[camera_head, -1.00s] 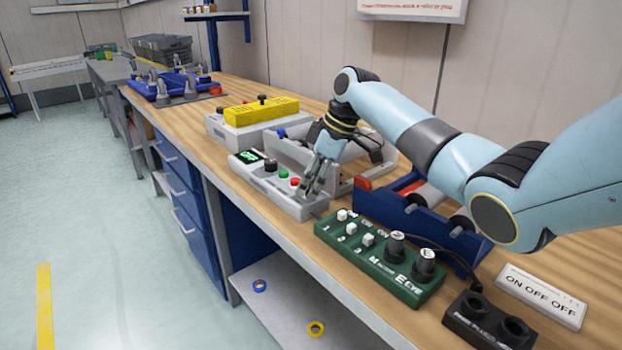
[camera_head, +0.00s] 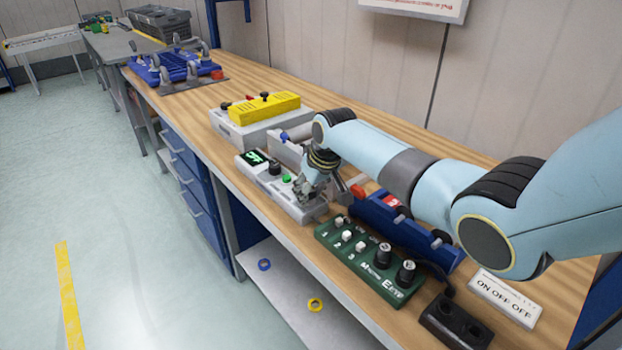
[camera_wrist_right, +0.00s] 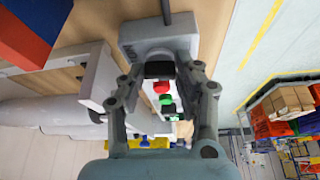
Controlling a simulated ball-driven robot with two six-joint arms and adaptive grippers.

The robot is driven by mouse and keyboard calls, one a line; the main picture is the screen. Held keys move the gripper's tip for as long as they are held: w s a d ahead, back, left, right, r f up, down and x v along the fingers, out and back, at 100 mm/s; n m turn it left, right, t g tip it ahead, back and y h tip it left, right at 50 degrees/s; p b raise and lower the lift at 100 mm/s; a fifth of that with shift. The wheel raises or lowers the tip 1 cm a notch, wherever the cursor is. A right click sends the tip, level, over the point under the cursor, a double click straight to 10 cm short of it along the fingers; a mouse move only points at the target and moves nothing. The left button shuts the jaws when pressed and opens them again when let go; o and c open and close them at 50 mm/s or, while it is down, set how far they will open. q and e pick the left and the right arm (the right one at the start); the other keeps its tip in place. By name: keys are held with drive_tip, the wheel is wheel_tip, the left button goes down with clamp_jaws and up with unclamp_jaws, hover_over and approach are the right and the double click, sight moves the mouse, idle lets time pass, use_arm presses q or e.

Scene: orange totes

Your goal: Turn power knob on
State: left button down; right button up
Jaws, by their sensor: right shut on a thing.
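The grey control box (camera_head: 290,205) lies on the workbench with a small green-lit display (camera_head: 255,157), a black knob (camera_head: 274,168) and a green button (camera_head: 286,179). My right gripper (camera_head: 308,198) is down over the near right end of the box. In the right wrist view, my right gripper (camera_wrist_right: 160,72) is shut on the black power knob (camera_wrist_right: 159,69), with a finger at each side. A red button (camera_wrist_right: 161,87) and a green button (camera_wrist_right: 166,99) sit just beyond the knob. In the head view the gripper hides that knob. My left gripper is out of view.
A green switch panel (camera_head: 370,269) and a blue fixture (camera_head: 428,238) stand right of the box. A yellow-topped unit (camera_head: 262,107) stands behind it to the left. The bench's front edge runs close to the box.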

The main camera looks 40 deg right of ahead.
drive_tip(key=m+p, duration=0.1)
drive_tip(key=m+h, duration=0.1)
drive_tip(key=m, duration=0.1)
drive_tip(key=shift+a+r+m+p, duration=0.1)
drive_tip(key=shift+a+m+p, duration=0.05)
drive_tip(key=shift+m+p, duration=0.2)
drive_tip(key=shift+w+m+g+h, duration=0.1)
drive_tip(key=shift+m+g+h, duration=0.6)
drive_tip(key=shift+m, duration=1.15)
drive_tip(key=o, duration=1.1)
drive_tip(key=shift+o, duration=0.2)
drive_tip(key=v, duration=1.1)
drive_tip(key=shift+s+a+r, duration=0.25)
drive_tip(key=shift+a+r, duration=0.05)
drive_tip(key=shift+a, duration=0.05)
